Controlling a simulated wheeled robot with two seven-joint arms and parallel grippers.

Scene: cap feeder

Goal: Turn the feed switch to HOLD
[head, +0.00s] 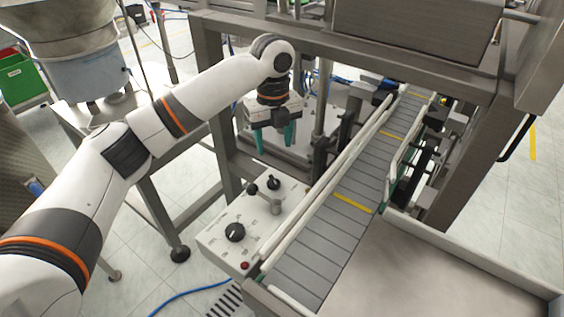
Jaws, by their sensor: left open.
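A pale control box (212,240) sits beside the conveyor at bottom centre. It carries a large black rotary knob (235,232), a smaller black knob (273,183) and a grey lever with a dark ball end (265,196). The printed marks are too small to read, so I cannot tell which control is the feed switch or where it points. My left gripper (275,140) has two green fingers, open and empty, pointing down. In the picture it is above the box, apart from the controls. My right gripper is not in view.
A slatted conveyor (322,235) with yellow slats runs right of the box, with pale rails. A red button (244,265) is on the box's near corner. Grey machine frame posts (207,90) and an overhead beam surround the gripper. A metal tray (440,270) is at lower right.

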